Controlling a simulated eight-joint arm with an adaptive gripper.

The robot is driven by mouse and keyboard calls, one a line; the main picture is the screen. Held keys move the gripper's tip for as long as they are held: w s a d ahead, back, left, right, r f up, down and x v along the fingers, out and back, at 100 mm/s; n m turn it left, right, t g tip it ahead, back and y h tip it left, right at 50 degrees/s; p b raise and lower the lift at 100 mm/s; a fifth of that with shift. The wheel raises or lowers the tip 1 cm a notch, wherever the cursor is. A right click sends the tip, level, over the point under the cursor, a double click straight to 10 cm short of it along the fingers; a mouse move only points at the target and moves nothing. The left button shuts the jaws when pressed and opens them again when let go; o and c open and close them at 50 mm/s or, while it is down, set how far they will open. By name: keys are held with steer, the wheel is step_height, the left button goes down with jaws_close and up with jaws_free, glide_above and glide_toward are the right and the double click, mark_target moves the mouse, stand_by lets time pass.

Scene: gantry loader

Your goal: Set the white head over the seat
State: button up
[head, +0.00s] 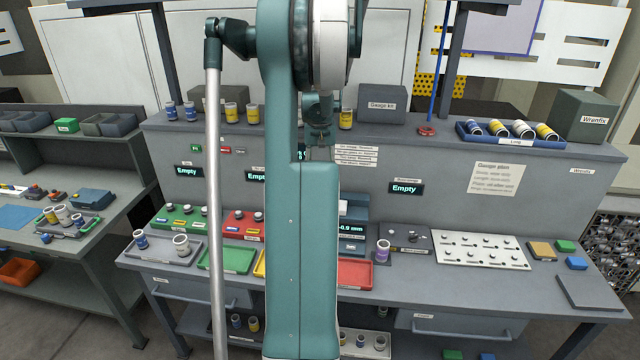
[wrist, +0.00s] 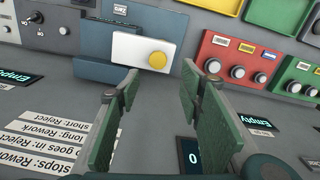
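In the wrist view a white block (wrist: 130,48), likely the white head, lies on a blue-grey gauge unit (wrist: 95,42). A round yellow face (wrist: 157,60) shows at its right end; I cannot tell if it is part of the block. The seat cannot be made out clearly. My gripper (wrist: 160,82) is open and empty, its green-padded fingers apart and pointing towards the white block without visible contact. In the head view my arm hides the gripper and part of the gauge unit (head: 354,212), whose display reads about -0.9 mm.
A red tray (head: 355,273) and a green tray (head: 224,260) lie on the bench. A purple-and-white part (head: 383,250) stands right of the gauge unit. A white perforated board (head: 480,250) lies further right. The upright panel with labels stands behind.

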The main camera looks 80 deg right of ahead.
steer(key=shift+r, duration=1.15)
steer(key=w+a+r+n+h+b, duration=0.1)
steer(key=w+a+r+n, duration=0.1)
steer(key=w+a, duration=0.75)
steer(key=w+a+r+n+b, duration=0.1)
steer(key=w+a+r+n, duration=0.15)
steer(key=w+a, duration=0.75)
steer(key=w+a+r+n+t+h+b, duration=0.1)
steer(key=w+a+r+n+t+b, duration=0.1)
steer(key=w+a, duration=1.4)
steer(key=w+a+f+n+t+b, duration=0.1)
steer(key=a+n, duration=0.1)
steer(key=a, duration=1.1)
steer(key=w+a+f+n+t+b, duration=0.1)
steer(key=w+a+n+b, duration=0.1)
steer(key=a, duration=1.1)
steer(key=s+a+f+n+t+y+b, duration=0.1)
steer(key=s+a+f, duration=0.3)
steer(key=a, duration=0.7)
steer(key=s+a+f+n+t+y+b, duration=0.1)
steer(key=s+a+f+n+t, duration=0.1)
steer(key=a, duration=1)
step_height(320, 180, down, 3)
steer(key=shift+s+a+r+n, duration=0.15)
steer(key=shift+s+a+n, duration=0.1)
steer(key=shift+s+n, duration=0.75)
